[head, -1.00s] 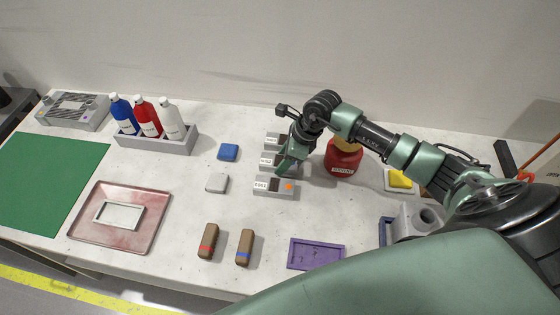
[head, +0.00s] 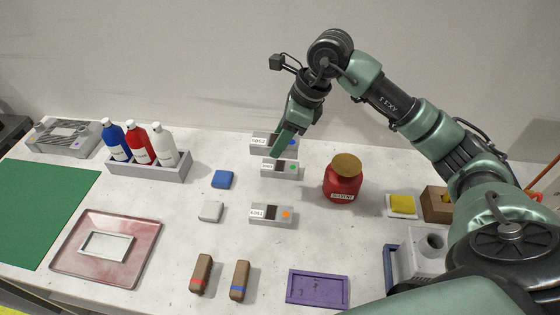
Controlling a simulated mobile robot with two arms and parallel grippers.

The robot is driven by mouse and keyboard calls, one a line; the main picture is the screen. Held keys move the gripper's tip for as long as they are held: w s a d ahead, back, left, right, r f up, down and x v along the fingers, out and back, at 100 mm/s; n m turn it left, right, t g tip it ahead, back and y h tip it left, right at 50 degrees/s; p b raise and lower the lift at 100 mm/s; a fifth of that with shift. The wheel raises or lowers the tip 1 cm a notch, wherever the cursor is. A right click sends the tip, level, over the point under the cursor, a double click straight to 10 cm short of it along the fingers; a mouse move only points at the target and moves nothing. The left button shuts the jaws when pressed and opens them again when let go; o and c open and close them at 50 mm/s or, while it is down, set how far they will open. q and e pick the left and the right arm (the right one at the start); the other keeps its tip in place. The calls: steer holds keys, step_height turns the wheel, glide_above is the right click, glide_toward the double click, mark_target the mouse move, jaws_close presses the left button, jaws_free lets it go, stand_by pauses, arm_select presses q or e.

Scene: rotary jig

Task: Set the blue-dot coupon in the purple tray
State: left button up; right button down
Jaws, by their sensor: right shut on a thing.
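The blue-dot coupon (head: 260,142) is a grey block with a white label at its left end and a blue dot at its right end. My right gripper (head: 279,151) is shut on its middle and covers part of it. The coupon appears raised off the table, just above the green-dot coupon in the picture. The purple tray (head: 317,301) lies at the front, right of centre, shallow and rectangular, with no coupon in it. My left gripper is out of view.
The green-dot coupon (head: 280,168) and orange-dot coupon (head: 271,213) rest on the table. A red solvent jar (head: 342,184) stands right of them. Two brown blocks, one red-marked (head: 201,273) and one blue-marked (head: 240,280), lie left of the tray. Table between orange-dot coupon and tray is clear.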

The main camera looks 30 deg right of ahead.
step_height(320, 180, up, 2)
steer(key=shift+r, duration=0.15)
steer(key=shift+s+a+n, duration=0.1)
steer(key=shift+a+n, duration=0.25)
steer(key=shift+n, duration=0.05)
steer(key=s+a+f+n+g+h, duration=0.1)
steer(key=s+a+f+n+g, duration=0.2)
steer(key=n, duration=0.9)
steer(key=s+a+f+n+g+h, duration=0.2)
steer(key=s+a+f+n+g, duration=0.1)
steer(key=s+n, duration=0.7)
steer(key=n+g, duration=0.1)
steer(key=n, duration=0.1)
steer(key=shift+s+n+h, duration=0.3)
